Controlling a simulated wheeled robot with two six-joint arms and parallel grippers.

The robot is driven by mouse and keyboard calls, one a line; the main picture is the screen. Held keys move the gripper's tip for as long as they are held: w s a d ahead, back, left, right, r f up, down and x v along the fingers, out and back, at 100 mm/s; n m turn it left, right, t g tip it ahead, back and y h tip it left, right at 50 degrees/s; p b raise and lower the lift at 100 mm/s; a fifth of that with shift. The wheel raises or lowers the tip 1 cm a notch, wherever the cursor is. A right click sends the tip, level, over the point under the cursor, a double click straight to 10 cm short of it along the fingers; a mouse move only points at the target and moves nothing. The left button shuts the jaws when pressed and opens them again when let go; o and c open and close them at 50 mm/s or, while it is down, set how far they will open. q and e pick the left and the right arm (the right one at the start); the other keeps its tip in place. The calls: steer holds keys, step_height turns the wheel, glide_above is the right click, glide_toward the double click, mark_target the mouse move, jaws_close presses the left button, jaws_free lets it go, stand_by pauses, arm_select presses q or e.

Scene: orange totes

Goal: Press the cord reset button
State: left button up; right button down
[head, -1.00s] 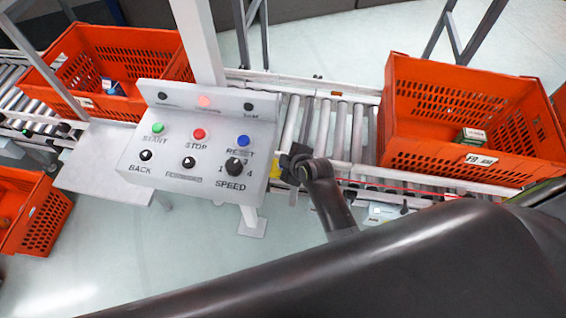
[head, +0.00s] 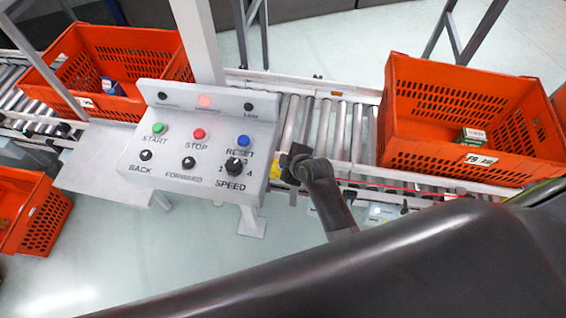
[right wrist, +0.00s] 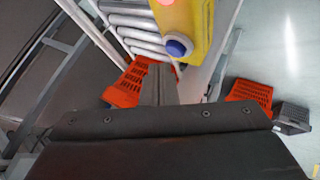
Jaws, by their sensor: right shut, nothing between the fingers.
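In the right wrist view a round blue button (right wrist: 178,46) with a pale collar sits on a yellow box (right wrist: 203,30). A red part (right wrist: 166,2) shows at the picture's top edge. In the head view only a little of the yellow box (head: 274,171) shows, beside the control panel's right edge; its blue button is hidden there. My right gripper (head: 290,162) is beside that yellow patch. In the right wrist view its fingers (right wrist: 160,72) are shut and empty, with the tips just below and left of the blue button. I cannot tell whether they touch. My left gripper is not in view.
A grey control panel (head: 215,165) with a blue RESET button (head: 243,141) stands left of my right gripper. A roller conveyor (head: 325,130) runs behind. Orange totes stand at right (head: 440,140), back left (head: 140,55) and lower left (head: 40,215).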

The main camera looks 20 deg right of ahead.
steer(key=shift+f, duration=0.1)
steer(key=shift+f, duration=0.3)
steer(key=shift+f+b, duration=0.3)
steer(key=shift+f, duration=0.15)
stand_by(0.8)
steer(key=shift+r, duration=0.1)
steer(key=shift+r+p, duration=0.75)
steer(key=shift+p, duration=0.25)
step_height(320, 180, up, 5)
steer(key=p, duration=0.5)
